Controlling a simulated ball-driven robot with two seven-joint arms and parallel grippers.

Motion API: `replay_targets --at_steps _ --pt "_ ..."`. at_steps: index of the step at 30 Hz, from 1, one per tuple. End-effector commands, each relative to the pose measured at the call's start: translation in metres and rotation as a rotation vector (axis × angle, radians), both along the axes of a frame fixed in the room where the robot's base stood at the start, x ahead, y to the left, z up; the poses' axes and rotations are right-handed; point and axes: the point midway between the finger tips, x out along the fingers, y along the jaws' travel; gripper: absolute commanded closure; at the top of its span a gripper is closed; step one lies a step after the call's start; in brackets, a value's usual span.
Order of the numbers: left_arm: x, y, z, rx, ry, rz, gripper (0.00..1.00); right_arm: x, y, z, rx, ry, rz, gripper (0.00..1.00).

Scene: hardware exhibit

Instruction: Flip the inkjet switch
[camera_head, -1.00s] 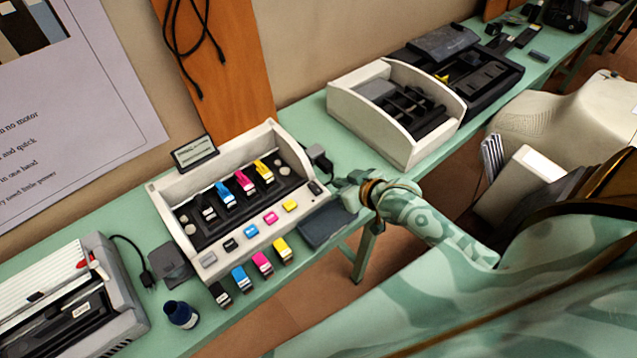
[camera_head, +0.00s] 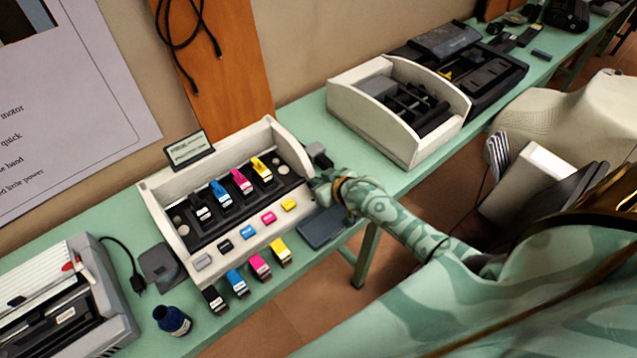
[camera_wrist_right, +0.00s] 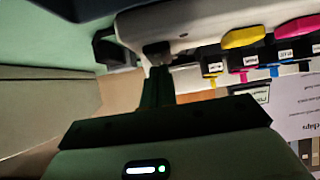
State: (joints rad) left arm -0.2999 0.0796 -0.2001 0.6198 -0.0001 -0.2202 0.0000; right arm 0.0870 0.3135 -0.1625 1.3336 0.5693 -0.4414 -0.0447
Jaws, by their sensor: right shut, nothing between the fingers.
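The inkjet (camera_head: 160,190) is the open cream-white case on the green table, with black, blue, pink and yellow cartridges inside and buttons along its front. Its small dark switch (camera_wrist_right: 156,50) shows in the right wrist view on the pale front edge, near the yellow button. My right gripper (camera_head: 319,190) is at the inkjet's right end, over the switch area, and hides the switch in the head view. In the wrist view its shut, empty fingers (camera_wrist_right: 158,74) point at the switch, with tips at or very near it; contact is unclear. My left gripper is not in view.
A dark flat pad (camera_head: 322,228) lies below my right gripper. Another white-cased machine (camera_head: 385,140) stands farther right; a grey printer (camera_head: 115,305) is at left.

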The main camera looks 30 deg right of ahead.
Motion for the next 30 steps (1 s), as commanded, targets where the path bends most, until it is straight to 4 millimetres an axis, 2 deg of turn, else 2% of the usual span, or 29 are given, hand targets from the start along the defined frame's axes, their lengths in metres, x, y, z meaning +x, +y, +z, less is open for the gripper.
replay_targets --at_steps 8,11,20,30 --pt "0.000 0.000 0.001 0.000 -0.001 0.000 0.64 0.000 0.000 0.001 0.000 0.002 0.000 1.00" --pt "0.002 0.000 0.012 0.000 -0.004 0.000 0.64 0.003 0.001 0.003 -0.004 0.038 0.000 1.00" --pt "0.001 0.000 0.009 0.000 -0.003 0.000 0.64 0.003 0.001 -0.003 -0.005 0.048 0.001 1.00" --pt "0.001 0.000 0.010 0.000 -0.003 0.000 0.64 0.016 0.003 0.002 -0.004 0.046 0.001 1.00"
